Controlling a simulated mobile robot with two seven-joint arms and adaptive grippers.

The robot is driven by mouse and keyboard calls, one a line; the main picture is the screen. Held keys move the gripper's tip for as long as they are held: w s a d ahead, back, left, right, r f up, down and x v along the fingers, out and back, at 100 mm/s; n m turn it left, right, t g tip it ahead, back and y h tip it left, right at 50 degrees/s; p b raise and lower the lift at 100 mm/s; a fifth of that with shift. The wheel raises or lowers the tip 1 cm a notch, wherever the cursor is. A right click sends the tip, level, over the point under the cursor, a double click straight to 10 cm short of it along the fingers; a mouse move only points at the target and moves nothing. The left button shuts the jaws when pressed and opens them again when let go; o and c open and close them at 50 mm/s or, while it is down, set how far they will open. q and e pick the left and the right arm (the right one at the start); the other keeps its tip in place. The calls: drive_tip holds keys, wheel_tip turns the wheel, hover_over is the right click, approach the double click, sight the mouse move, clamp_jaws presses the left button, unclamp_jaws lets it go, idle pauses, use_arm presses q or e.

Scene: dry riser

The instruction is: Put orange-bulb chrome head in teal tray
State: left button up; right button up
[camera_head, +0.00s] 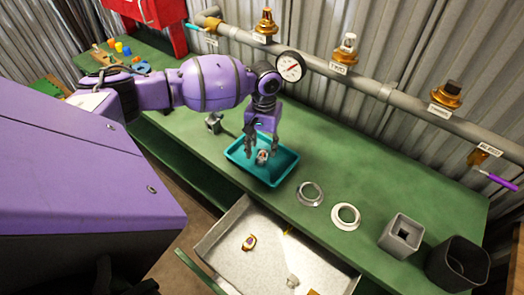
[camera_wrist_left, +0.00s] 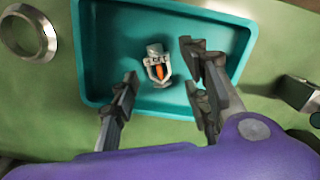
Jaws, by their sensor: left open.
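The teal tray (camera_head: 282,168) sits on the green bench below my left gripper. The orange-bulb chrome head (camera_wrist_left: 157,65) lies on the tray floor in the left wrist view, its orange bulb showing inside a chrome frame. It also shows small in the head view (camera_head: 262,157). My left gripper (camera_head: 260,150) points down over the tray, open, with its fingers apart and nothing between them. In the left wrist view its fingertips (camera_wrist_left: 160,68) are on either side of the head, apart from it. My right gripper is in neither view.
An open drawer (camera_head: 220,240) holds small parts. A pipe (camera_head: 380,92) with brass fittings runs along the wall.

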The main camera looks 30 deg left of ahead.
sight(263, 154)
use_arm(q)
wheel_tip(263, 154, up, 10)
drive_tip(key=shift+w, duration=0.35)
drive_tip(key=shift+f, duration=0.15)
